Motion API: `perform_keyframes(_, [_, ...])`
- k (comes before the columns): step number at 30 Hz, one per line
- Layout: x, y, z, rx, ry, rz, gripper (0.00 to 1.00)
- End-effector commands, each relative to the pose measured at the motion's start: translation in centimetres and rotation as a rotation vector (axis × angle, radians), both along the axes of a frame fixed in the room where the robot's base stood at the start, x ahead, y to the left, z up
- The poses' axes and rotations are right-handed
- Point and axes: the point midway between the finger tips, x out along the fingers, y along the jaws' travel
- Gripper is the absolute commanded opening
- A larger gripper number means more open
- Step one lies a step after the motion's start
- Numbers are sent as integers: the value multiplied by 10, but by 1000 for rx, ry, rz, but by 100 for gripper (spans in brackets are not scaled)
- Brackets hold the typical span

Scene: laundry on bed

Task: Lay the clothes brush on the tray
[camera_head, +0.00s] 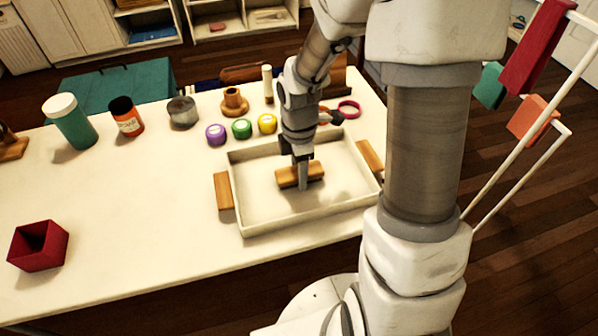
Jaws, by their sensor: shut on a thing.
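The clothes brush (313,170) is a small wooden block, seen in the head view inside the outline of the tray. My gripper (302,183) points down and is shut on the brush, with a finger across its near side. The tray (285,222) is a shallow pale rectangular box with wooden handles (224,191) at its left and right ends. I cannot tell whether the brush touches the tray floor or hangs just above it. The rest of the tray floor looks empty.
Purple, green and yellow round tins (242,128) stand just behind the tray. A green jar (72,125), an orange can (127,120) and a metal tin (183,112) stand at the back left. A red box (38,246) is at the front left. The table's left middle is clear.

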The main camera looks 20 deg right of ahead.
Motion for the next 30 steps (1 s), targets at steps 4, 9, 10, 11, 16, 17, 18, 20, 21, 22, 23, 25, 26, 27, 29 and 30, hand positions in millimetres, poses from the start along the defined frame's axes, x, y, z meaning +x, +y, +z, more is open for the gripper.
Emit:
perform_keyframes(4, [0,0,2,0,-1,0,2])
perform_keyframes(9, [0,0,-3,0,-1,1,2])
perform_keyframes(10, [0,0,-2,0,-1,1,60])
perform_keyframes(11, [0,0,-2,0,-1,1,65])
perform_keyframes(16, [0,0,-2,0,-1,1,84])
perform_keyframes(17, [0,0,-2,0,-1,1,84])
perform_keyframes(18, [0,0,-2,0,-1,0,84])
perform_keyframes(20, [0,0,-2,0,-1,1,84])
perform_keyframes(21, [0,0,-2,0,-1,1,84])
perform_keyframes(22, [0,0,-2,0,-1,1,84])
perform_keyframes(23, [0,0,-1,0,-1,0,84])
perform_keyframes(25, [0,0,4,0,-1,0,84])
perform_keyframes(26, [0,0,7,0,-2,0,84])
perform_keyframes(27, [1,0,12,0,-3,0,84])
perform_keyframes(29, [1,0,23,-1,-4,0,84])
perform_keyframes(30, [1,0,31,-1,-5,1,84])
